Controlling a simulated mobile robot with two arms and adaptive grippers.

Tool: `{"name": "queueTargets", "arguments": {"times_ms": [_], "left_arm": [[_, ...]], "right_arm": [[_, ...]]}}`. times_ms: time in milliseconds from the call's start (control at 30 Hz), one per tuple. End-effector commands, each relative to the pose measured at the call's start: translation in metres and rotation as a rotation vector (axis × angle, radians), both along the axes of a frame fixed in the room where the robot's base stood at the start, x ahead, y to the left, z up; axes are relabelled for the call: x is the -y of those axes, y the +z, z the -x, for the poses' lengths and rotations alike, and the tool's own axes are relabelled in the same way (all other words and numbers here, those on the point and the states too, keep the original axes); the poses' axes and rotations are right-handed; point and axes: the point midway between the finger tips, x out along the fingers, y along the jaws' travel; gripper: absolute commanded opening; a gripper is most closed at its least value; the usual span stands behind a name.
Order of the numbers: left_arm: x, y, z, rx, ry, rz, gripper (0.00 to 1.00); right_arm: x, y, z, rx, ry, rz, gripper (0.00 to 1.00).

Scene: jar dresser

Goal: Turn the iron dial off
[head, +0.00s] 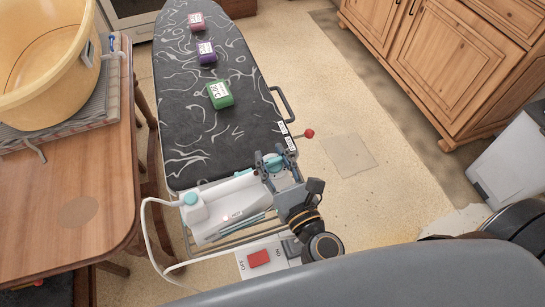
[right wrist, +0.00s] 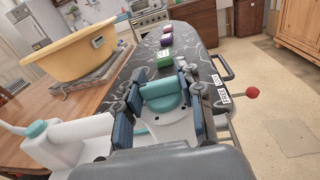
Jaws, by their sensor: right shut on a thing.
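The white iron (head: 225,207) with teal parts lies at the near end of the ironing board in the head view. A small pinkish light shows on its body. Its round teal dial (right wrist: 163,100) is in the middle of the right wrist view, between the fingers of my right gripper (head: 274,162). My right gripper (right wrist: 160,92) is shut on the dial, with one dark blue finger on each side. The fingers partly hide the dial in the head view. The dial's markings cannot be read. My left gripper is not in view.
The dark patterned ironing board (head: 185,120) carries a green block (head: 220,95), a purple block (head: 206,53) and a pink block (head: 196,21). A red switch (head: 258,258) sits on a white plate near the front. A wooden table (head: 60,190) with a yellow tub (head: 40,60) stands at left.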

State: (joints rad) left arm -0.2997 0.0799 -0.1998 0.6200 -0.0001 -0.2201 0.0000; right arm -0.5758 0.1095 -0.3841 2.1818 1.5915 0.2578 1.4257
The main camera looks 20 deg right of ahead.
Motion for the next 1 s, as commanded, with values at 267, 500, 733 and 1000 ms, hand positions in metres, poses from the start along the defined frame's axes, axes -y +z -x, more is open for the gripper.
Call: {"name": "queueTargets", "arguments": {"times_ms": [267,500,733,1000], "left_arm": [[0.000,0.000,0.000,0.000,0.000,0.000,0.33],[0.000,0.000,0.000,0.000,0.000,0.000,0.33],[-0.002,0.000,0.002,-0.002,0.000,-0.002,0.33],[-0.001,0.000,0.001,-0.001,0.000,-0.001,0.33]], "right_arm": [[0.000,0.001,0.000,0.001,0.000,0.000,0.53],[0.000,0.000,0.000,0.001,0.001,0.000,0.62],[0.001,0.000,0.005,-0.002,0.001,0.002,0.62],[0.004,-0.002,0.041,-0.005,0.007,0.007,0.62]]}}
